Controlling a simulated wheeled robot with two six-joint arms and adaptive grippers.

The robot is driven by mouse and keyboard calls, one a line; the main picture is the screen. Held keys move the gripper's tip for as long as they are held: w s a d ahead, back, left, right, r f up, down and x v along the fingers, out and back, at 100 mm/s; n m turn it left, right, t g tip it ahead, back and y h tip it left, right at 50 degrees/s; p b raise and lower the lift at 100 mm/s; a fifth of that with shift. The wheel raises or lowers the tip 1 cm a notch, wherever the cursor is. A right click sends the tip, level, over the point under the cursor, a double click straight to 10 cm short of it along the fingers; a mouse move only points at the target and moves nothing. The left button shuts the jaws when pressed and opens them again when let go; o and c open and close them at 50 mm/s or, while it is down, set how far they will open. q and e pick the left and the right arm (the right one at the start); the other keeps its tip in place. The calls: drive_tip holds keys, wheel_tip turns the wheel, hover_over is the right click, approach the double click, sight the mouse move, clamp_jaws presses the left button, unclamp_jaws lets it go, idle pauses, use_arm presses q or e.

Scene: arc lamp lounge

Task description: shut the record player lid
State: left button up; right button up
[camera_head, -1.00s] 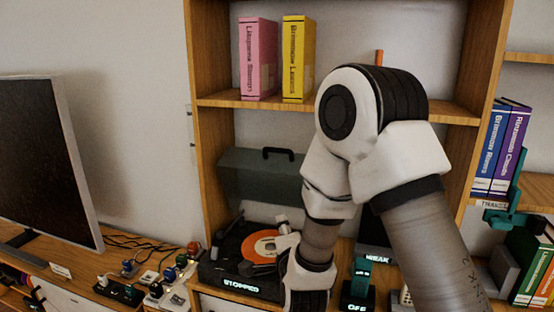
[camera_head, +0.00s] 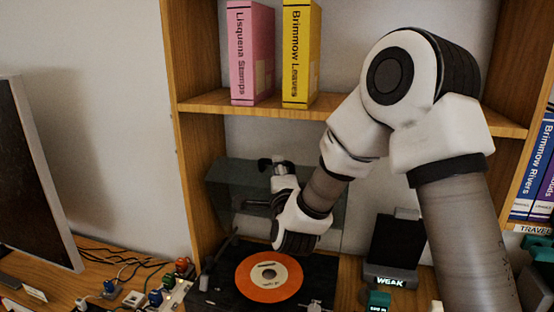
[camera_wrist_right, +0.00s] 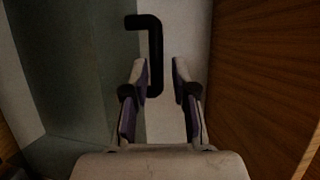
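The record player (camera_head: 222,276) has its tinted see-through lid (camera_head: 233,182) standing open at the back. An orange record (camera_head: 268,283) lies on the deck. The lid's black handle (camera_wrist_right: 155,22) shows clearly in the right wrist view, with its lower end between the fingers, close to the left one. My right gripper (camera_wrist_right: 163,78) is open around that end, with a gap on the right side. In the head view, my right gripper (camera_head: 265,185) is up at the lid's upper part and partly hides it. My left gripper is not in view.
A shelf (camera_head: 350,117) with a pink binder (camera_head: 250,55) and a yellow binder (camera_head: 301,55) is above the lid. A dark stand (camera_head: 393,250) is to the right of the player. Small plugs and cables (camera_head: 160,292) lie at left, by a monitor (camera_head: 30,190).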

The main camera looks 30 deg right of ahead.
drive_tip(key=w, duration=0.1)
drive_tip(key=w+d, duration=0.1)
drive_tip(key=shift+w+d+f, duration=0.2)
drive_tip(key=shift+w, duration=0.15)
drive_tip(key=shift+s+a+r, duration=0.15)
drive_tip(key=shift+s+r, duration=0.05)
drive_tip(key=shift+s, duration=0.1)
drive_tip(key=shift+c, duration=0.7)
clamp_jaws()
drive_tip(key=shift+w, duration=0.1)
drive_tip(key=shift+f, duration=0.15)
